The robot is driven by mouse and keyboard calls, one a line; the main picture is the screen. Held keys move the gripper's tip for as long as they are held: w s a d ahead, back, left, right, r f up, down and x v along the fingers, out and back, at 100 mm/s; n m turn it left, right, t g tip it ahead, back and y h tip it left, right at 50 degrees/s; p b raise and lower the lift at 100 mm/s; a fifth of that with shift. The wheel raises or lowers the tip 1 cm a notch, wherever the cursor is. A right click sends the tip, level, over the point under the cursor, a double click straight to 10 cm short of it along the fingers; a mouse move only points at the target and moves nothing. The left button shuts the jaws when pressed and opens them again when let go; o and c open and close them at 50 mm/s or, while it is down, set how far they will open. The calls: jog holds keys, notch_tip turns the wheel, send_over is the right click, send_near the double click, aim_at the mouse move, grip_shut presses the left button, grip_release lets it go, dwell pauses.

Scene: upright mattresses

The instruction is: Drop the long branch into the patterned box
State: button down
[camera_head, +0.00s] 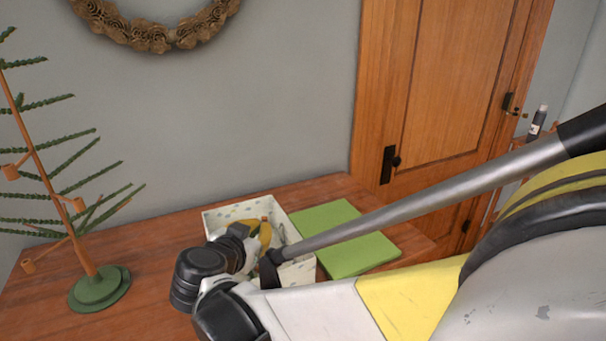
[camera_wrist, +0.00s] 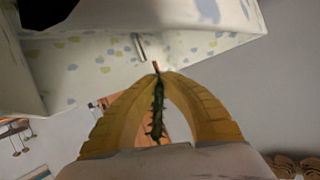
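The patterned box (camera_head: 225,213) is pale with small coloured spots and stands open on the wooden table. Its spotted walls also fill the top of the wrist view (camera_wrist: 85,65). My gripper (camera_head: 264,230) is at the box, with its yellow fingers over or inside the opening; their exact depth is unclear. In the wrist view the fingers (camera_wrist: 160,78) close together at the tips around the branch (camera_wrist: 157,108), thin, dark green and bumpy with a brownish end. My arm hides part of the box, and I cannot make out the branch clearly in the head view.
A flat green book-like item (camera_head: 345,238) lies right of the box. A sparse artificial tree (camera_head: 45,165) on a round green base stands at the left. The wooden table (camera_head: 150,250) is clear between tree and box. A wall and wooden door (camera_head: 450,80) are behind.

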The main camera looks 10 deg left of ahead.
aim_at(259, 227)
jog(key=c, duration=1.5)
grip_release()
jog(key=shift+c, duration=0.2)
jog(key=shift+r, duration=0.1)
notch_tip(259, 227, up, 10)
jog(key=shift+f, duration=0.1)
jog(key=shift+d, duration=0.1)
